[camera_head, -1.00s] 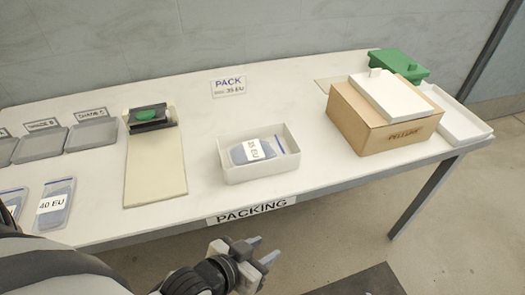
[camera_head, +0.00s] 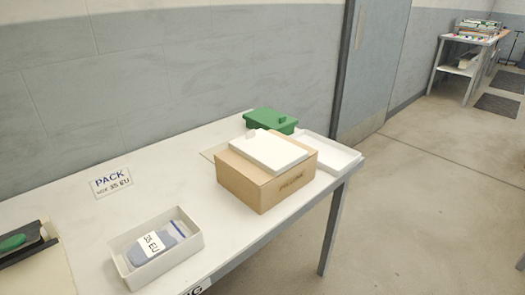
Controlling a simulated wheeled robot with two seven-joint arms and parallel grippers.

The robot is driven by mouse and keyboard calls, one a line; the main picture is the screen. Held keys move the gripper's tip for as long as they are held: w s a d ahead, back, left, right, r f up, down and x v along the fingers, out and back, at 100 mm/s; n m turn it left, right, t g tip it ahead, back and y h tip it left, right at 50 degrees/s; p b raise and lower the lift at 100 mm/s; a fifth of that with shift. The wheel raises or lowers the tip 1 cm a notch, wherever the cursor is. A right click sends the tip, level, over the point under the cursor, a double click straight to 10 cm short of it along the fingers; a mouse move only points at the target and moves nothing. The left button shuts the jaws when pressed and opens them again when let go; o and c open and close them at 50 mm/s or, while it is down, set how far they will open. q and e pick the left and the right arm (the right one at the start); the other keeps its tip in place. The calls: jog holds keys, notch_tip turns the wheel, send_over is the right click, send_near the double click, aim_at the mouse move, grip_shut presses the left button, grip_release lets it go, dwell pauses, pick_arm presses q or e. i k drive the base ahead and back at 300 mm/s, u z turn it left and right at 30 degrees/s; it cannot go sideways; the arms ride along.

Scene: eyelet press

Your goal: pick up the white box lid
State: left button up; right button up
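The white box lid (camera_head: 268,151) lies on top of a brown cardboard box (camera_head: 245,182) near the right end of the packing table. It is a flat white slab with a small tab at its back edge, and it looks slightly tilted. A white open box (camera_head: 123,268) stands on the table at the lower left, with a bag labelled 35 EU (camera_head: 158,243) inside. Neither of my grippers shows in the view now.
A green box (camera_head: 272,121) stands behind the cardboard box. A shallow white tray (camera_head: 345,158) lies beside it at the table's right end. A PACK sign (camera_head: 110,181) lies on the table (camera_head: 150,195). Another table (camera_head: 455,72) stands far right.

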aim_at(272, 153)
jog(key=z, duration=1.7)
jog(key=i, duration=2.1)
jog(key=u, duration=3.35)
